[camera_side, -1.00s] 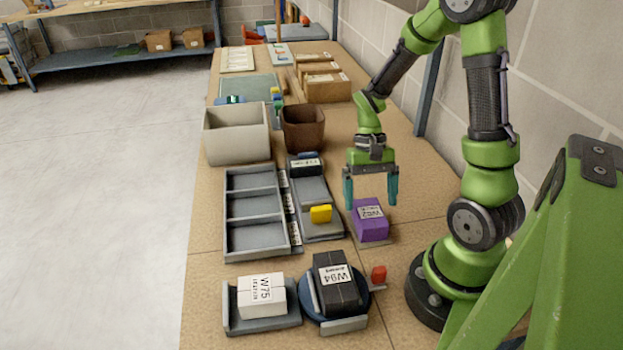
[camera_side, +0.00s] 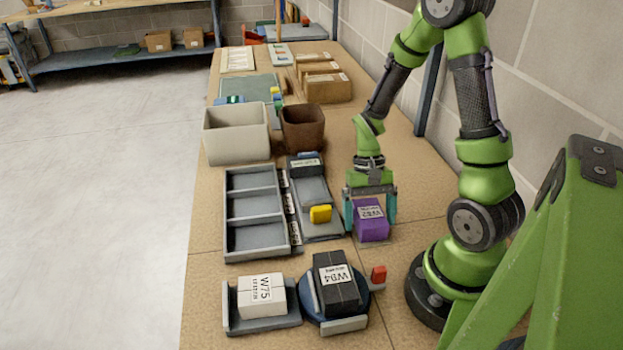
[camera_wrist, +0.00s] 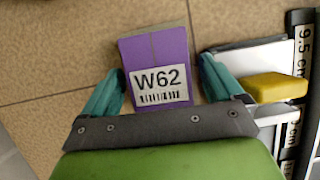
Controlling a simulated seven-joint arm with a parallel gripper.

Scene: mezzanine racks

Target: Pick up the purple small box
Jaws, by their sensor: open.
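The purple small box (camera_side: 370,225) sits on the table, right of the grey rail with the yellow block. Its white label reads W62 in the wrist view, where the box (camera_wrist: 157,52) lies between the fingers. My gripper (camera_side: 370,222) is open and lowered around the box, one teal finger on each side. In the wrist view my gripper (camera_wrist: 160,85) shows a gap between each finger and the box. The lower part of the box near my palm is hidden in the wrist view.
A yellow block (camera_side: 321,214) sits on the grey rail left of the box. A three-compartment tray (camera_side: 227,225) stands further left. A black box (camera_side: 336,291) on a round blue turntable and a white box (camera_side: 262,297) stand nearer the camera.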

